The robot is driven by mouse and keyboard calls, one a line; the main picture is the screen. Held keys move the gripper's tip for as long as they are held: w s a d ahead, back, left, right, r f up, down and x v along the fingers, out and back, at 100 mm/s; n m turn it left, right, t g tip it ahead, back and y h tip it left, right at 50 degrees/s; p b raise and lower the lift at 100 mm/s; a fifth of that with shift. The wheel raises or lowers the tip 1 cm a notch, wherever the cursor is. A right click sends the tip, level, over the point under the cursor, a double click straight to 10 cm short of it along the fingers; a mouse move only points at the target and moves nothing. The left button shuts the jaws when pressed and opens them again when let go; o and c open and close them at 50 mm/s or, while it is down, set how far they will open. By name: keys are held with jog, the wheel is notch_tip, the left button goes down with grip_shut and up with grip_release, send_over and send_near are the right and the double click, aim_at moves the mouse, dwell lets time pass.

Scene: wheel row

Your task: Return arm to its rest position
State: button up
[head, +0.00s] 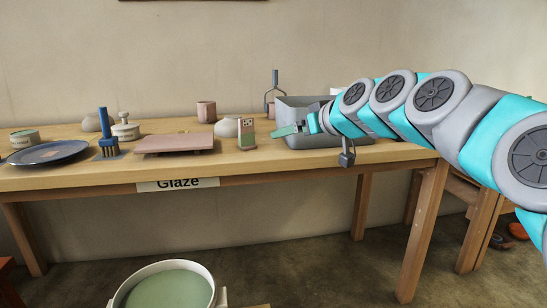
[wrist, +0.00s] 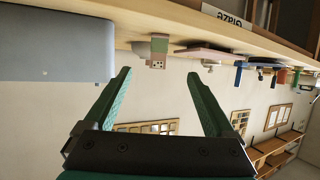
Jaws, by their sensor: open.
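My arm reaches in from the right of the head view, and my gripper (head: 288,131) is over the table, in front of the grey bin (head: 302,101). In the wrist view, which is upside down, my gripper (wrist: 158,74) has its two green fingers wide apart with nothing between them. The grey bin (wrist: 55,45) is beside the fingers at the left there. A small pink and green block-like item (head: 246,134) stands just left of my gripper and also shows in the wrist view (wrist: 157,46). My forearm hides part of the bin.
The wooden table (head: 100,178) has a "Glaze" label on its front edge. It bears a blue plate (head: 50,152), a blue brush (head: 107,135), a pink slab (head: 175,142), a pink cup (head: 206,111) and pots. A bucket of green liquid (head: 168,291) stands in front. A clamp (head: 347,153) hangs at the edge.

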jog(key=s+f+m+g+h, duration=0.1)
jog(key=s+f+g+h, duration=0.35)
jog(key=s+f, duration=1.35)
jog(key=s+d+f+m+g+h, duration=0.1)
jog(key=s+d+f+g, duration=0.1)
jog(key=s, duration=0.6)
jog(key=s+d+f+m+g+h+p, duration=0.1)
jog(key=s+d+f+m+g, duration=0.1)
jog(key=s+f, duration=0.5)
jog(key=s+d+f+m+g+h, duration=0.1)
jog(key=s+d+f+g, duration=0.3)
jog(key=s, duration=0.6)
jog(key=shift+s+d+f+m+p, duration=0.3)
jog(key=shift+d+m, duration=0.4)
jog(key=shift+d, duration=0.25)
